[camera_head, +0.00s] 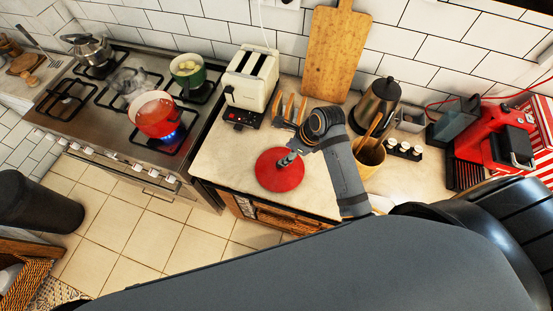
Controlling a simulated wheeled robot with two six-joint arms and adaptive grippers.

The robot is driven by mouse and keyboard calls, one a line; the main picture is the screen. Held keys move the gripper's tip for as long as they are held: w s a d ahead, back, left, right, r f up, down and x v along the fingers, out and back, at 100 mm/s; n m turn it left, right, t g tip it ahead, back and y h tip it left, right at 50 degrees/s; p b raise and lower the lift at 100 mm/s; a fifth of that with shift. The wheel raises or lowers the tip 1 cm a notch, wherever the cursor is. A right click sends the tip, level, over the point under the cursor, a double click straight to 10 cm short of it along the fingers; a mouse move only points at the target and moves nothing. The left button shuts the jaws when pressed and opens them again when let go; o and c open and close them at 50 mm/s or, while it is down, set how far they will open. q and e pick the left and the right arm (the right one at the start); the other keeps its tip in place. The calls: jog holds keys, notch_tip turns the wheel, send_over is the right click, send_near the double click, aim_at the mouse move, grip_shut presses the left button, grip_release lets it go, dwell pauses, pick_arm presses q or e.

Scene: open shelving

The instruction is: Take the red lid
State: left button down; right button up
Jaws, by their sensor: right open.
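The red lid (272,177) is a round red disc lying flat on the pale countertop, near its front edge. My right gripper (289,160) is over the lid's upper right part, at about its middle, and hides its knob. The jaws are open; I cannot tell from this view whether they touch the lid. My right arm reaches in from the right and bottom of the picture. My left gripper is not in view.
A red pot (157,118) stands over a lit blue flame on the stove (110,150); a green pot (187,74) is behind it. A toaster (250,80), toast rack (289,108), cutting board (336,50), utensil holder (369,158), kettle (376,104) and red coffee machine (485,140) crowd the counter.

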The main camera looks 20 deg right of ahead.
aim_at(280, 167)
jog(key=x, duration=0.2)
jog(key=s+x, duration=0.1)
jog(key=x, duration=0.1)
jog(key=shift+a+f+p, duration=0.15)
jog(key=shift+p, duration=0.15)
jog(key=shift+w+f, duration=0.15)
jog(key=shift+w, duration=0.1)
jog(key=shift+w+d+f+p, duration=0.1)
jog(key=shift+f+p, duration=0.2)
jog(key=shift+f, duration=0.15)
jog(key=shift+w+d+f+p, duration=0.1)
jog(key=shift+f+p, duration=0.2)
jog(key=shift+f, duration=0.15)
notch_tip(280, 167, down, 2)
jog(key=shift+w+a+f, duration=0.1)
jog(key=shift+a+f, duration=0.05)
jog(key=shift+f, duration=0.1)
jog(key=shift+w+f+p, duration=0.1)
jog(key=shift+f+p, duration=0.2)
jog(key=shift+w+a+f, duration=0.1)
jog(key=shift+a+f, duration=0.05)
jog(key=c, duration=0.8)
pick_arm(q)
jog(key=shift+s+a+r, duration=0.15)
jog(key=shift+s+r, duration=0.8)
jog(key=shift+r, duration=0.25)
pick_arm(e)
grip_shut()
